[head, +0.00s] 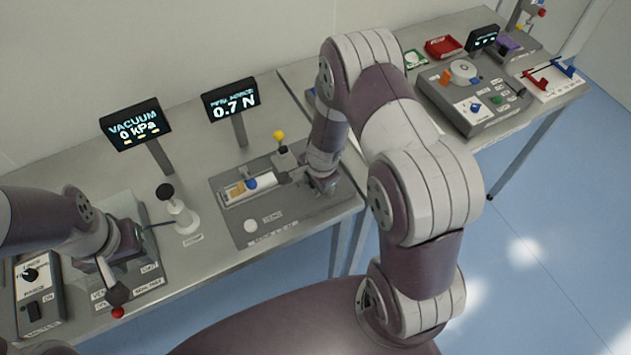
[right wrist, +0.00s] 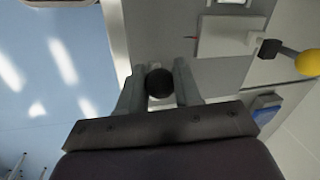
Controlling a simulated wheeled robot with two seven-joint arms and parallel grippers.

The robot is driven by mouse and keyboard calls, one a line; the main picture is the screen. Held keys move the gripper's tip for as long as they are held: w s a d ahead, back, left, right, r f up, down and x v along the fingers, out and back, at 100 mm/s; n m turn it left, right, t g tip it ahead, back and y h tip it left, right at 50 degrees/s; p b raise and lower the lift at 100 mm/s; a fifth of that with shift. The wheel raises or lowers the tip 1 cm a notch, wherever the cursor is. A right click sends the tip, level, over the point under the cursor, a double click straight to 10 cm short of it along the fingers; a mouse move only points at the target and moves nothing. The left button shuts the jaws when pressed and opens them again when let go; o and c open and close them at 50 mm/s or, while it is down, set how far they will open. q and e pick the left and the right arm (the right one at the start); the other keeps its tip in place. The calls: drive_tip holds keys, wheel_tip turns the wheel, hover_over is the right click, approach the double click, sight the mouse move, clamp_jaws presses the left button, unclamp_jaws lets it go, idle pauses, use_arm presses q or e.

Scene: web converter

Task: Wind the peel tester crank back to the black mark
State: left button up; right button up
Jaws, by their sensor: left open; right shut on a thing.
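The peel tester (head: 290,215) is a grey plate unit in the middle of the bench, with a clamped strip sample, a blue knob (head: 251,184) and a yellow ball (head: 279,135) on a lever. Its display (head: 230,99) reads 0.7 N. My right gripper (right wrist: 160,88) is shut on the black round crank knob (right wrist: 160,82), which sits between its two fingers. In the head view my right gripper (head: 322,188) is over the right end of the tester and hides the crank. I cannot make out the black mark. My left gripper (head: 108,278) is open at the vacuum unit, near a red ball (head: 118,313).
A vacuum display (head: 136,124) reads 0 kPa. A white bottle-like stand (head: 180,212) stands between the vacuum unit and the tester. A switch box (head: 40,298) is at the far left. Another control unit (head: 470,95) and a red tray (head: 443,47) are at the back right.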

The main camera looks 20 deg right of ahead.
idle(0.3)
drive_tip(key=o, duration=1)
drive_tip(key=shift+a, duration=0.1)
drive_tip(key=r+p, duration=0.1)
drive_tip(key=r, duration=0.3)
drive_tip(key=s+r+p, duration=0.1)
drive_tip(key=r+p, duration=0.1)
drive_tip(key=r, duration=0.2)
drive_tip(key=s+r+p, duration=0.1)
drive_tip(key=r, duration=0.3)
drive_tip(key=shift+s+d+r, duration=0.15)
drive_tip(key=shift+d+r, duration=0.05)
drive_tip(key=shift+d, duration=0.15)
